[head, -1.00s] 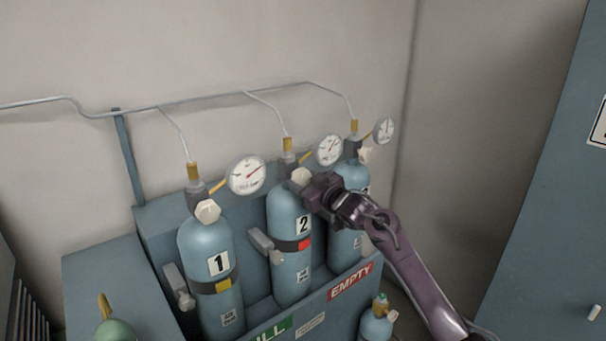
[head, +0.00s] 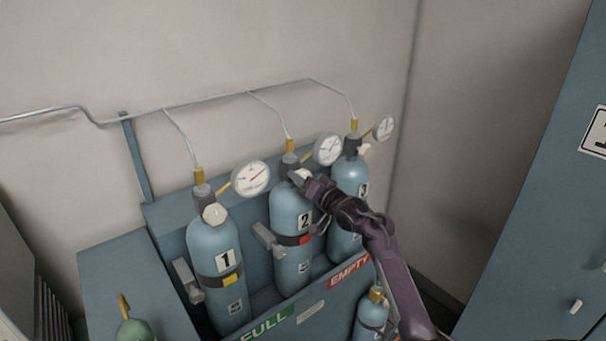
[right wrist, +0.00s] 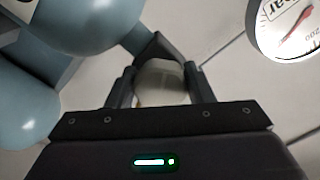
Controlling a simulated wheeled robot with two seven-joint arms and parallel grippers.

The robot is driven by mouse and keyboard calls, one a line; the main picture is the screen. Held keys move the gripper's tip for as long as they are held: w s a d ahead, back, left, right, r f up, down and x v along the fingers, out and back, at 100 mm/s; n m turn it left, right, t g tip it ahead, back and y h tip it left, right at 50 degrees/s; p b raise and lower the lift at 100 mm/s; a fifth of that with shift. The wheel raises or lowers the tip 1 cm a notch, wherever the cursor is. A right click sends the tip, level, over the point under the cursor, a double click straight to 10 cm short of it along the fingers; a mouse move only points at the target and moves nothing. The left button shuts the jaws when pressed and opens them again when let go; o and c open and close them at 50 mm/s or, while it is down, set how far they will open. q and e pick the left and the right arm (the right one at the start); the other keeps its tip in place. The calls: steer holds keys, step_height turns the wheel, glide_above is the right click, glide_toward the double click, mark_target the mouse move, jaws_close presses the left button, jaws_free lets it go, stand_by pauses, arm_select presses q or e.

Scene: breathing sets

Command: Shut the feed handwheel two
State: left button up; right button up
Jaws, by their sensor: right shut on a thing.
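My right gripper (head: 303,181) is shut on this handwheel. In the right wrist view the pale wheel (right wrist: 160,82) lies between the two dark fingers, partly hidden by the gripper body. The gauge (head: 328,150) of cylinder 2 is above and right of the wheel. My left gripper is not in view.
Cylinder 1 (head: 213,262) stands to the left and cylinder 3 (head: 346,190) to the right, close behind my right arm. Thin pipes (head: 268,100) run up to the wall line. A smaller cylinder (head: 371,318) stands below the EMPTY sign (head: 349,272). A blue cabinet (head: 540,210) is at the right.

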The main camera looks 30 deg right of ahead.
steer(key=shift+a+m+p, duration=0.1)
steer(key=shift+m+p, duration=0.35)
steer(key=shift+m, duration=0.55)
steer(key=m, duration=0.2)
steer(key=shift+m+p, duration=0.3)
steer(key=shift+m, duration=0.1)
steer(key=m, duration=0.3)
steer(key=shift+m, duration=0.4)
steer(key=m, duration=0.3)
steer(key=shift+r, duration=0.15)
steer(key=m, duration=0.6)
steer(key=shift+r+m, duration=0.15)
steer(key=shift+m, duration=0.25)
steer(key=m, duration=0.6)
steer(key=shift+r+m, duration=0.1)
steer(key=shift+m, duration=0.2)
steer(key=o, duration=1)
steer(key=shift+d, duration=0.2)
steer(key=shift+c, duration=0.2)
